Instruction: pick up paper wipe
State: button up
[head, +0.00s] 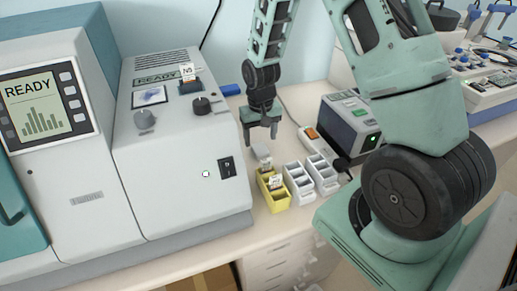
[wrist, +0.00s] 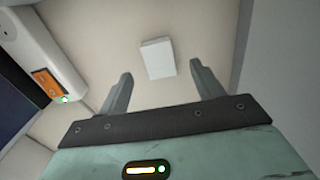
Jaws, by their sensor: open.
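The paper wipe (wrist: 157,57) is a small white rectangle lying on the pale bench top in the wrist view. In the head view a small whitish piece (head: 262,152), likely the same wipe, shows just below my gripper and behind the yellow rack. My gripper (head: 262,139) points down above it, apart from it. In the wrist view my gripper (wrist: 161,69) is open, with one finger on each side of the wipe in the picture and nothing between them.
A yellow rack (head: 272,201) and white racks (head: 299,195) stand in front of my gripper. A grey-white machine (head: 175,175) is close on the left. A white strip with an orange switch (head: 312,134) and a dark box (head: 348,123) stand on the right.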

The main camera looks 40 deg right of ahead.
aim_at(260, 148)
jog(key=shift+w+d+f+p, duration=0.15)
jog(key=shift+f+p, duration=0.65)
jog(key=shift+f, duration=1.45)
jog(key=c, duration=1.1)
